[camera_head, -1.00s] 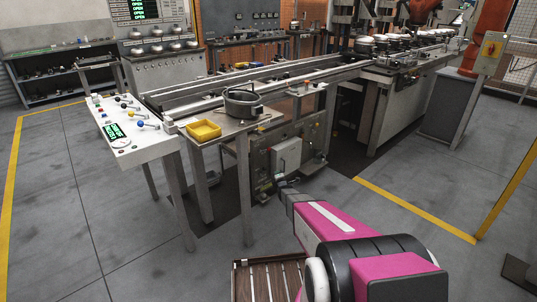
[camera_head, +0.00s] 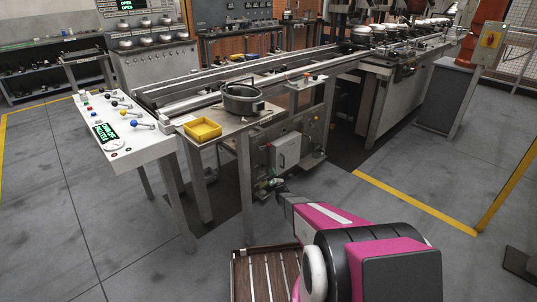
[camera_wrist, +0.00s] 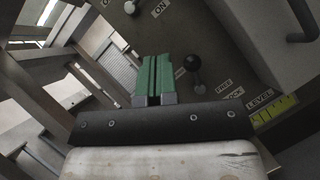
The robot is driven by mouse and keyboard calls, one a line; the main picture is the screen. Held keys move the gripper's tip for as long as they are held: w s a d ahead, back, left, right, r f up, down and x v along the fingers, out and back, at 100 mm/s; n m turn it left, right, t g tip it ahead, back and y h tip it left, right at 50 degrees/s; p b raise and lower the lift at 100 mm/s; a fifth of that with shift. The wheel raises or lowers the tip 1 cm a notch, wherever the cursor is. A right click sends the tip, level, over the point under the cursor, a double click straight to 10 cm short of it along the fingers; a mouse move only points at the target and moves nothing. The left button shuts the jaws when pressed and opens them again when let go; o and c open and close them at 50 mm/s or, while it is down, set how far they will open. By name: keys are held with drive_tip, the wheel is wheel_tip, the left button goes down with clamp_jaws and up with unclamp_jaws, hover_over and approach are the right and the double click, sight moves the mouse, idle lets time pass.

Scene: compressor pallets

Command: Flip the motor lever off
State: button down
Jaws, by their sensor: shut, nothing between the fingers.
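In the wrist view my gripper (camera_wrist: 155,60) shows as two green fingers pressed together, with nothing between them. They point at a dark grey panel (camera_wrist: 175,35) under the bench. A lever with a black knob (camera_wrist: 194,62) is just right of the fingertips, beside labels reading FREE and LOCK. No motor label is readable, so I cannot tell which lever is the motor's. In the head view my gripper (camera_head: 277,186) is low in front of the bench machinery, its fingers too small to make out.
A grey box (camera_head: 286,152) sticks out above my gripper. Table legs (camera_head: 245,190) stand to its left. A white console (camera_head: 125,135) with coloured knobs and a yellow tray (camera_head: 203,129) are at upper left. A yellow LEVEL plate (camera_wrist: 272,112) is at right in the wrist view.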

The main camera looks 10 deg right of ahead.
drive_tip(key=d+r+x, duration=0.2)
drive_tip(key=x, duration=1.1)
drive_tip(key=shift+s, duration=0.25)
